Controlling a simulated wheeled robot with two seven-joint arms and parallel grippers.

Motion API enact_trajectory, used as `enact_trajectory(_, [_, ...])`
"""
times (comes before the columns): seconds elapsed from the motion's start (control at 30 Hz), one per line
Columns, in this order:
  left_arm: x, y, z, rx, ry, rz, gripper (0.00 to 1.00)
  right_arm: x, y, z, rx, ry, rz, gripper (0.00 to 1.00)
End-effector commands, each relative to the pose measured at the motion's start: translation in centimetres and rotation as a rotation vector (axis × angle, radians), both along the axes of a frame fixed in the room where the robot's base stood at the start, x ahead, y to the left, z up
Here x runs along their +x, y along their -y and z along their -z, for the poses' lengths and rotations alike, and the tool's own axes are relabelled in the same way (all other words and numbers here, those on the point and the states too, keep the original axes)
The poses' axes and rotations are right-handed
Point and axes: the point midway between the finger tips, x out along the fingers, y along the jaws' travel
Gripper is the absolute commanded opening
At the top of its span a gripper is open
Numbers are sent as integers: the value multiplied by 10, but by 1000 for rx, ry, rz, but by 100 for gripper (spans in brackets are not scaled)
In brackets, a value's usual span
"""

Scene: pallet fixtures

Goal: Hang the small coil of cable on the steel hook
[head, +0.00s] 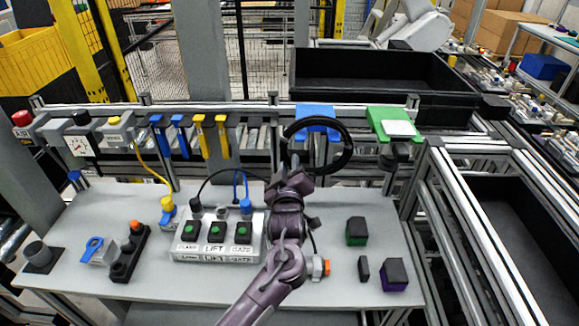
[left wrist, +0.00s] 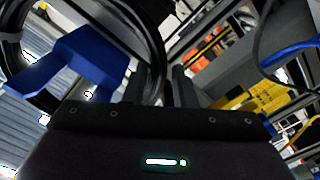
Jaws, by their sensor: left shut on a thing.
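The small coil of cable (head: 350,150) is a black ring, held up in front of the rail at the back of the table. My left gripper (head: 295,170) is shut on the coil at its lower left side. In the left wrist view the coil (left wrist: 153,45) runs down between the fingers (left wrist: 166,88). A blue bracket (head: 318,112) on the rail lies behind the coil in the head view; it also shows in the left wrist view (left wrist: 85,55), seen through the ring. I cannot pick out the steel hook with certainty. My right gripper is not in view.
Blue and yellow tags (head: 202,138) hang to the left. A button box (head: 216,250) with cables stands on the table, left of my arm. Dark blocks (head: 395,273) lie to the right.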

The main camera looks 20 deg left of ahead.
Motion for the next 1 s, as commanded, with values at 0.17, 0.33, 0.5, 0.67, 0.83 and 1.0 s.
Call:
enact_trajectory(0.17, [0, 1, -1, 1, 2, 3, 0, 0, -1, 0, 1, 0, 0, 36])
enact_trajectory(0.33, [0, 2, -4, -1, 5, 4, 0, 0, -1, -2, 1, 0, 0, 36])
enact_trajectory(0.5, [0, 2, -10, -1, 4, 3, 0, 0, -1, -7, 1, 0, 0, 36])
enact_trajectory(0.67, [0, 1, -17, -1, 4, 3, 0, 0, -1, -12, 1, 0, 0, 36])
enact_trajectory(0.83, [0, 1, -22, -1, 4, 2, 0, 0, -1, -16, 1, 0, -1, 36])
enact_trajectory(1.0, [-3, 2, -22, -1, 4, 3, 0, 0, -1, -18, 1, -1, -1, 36])
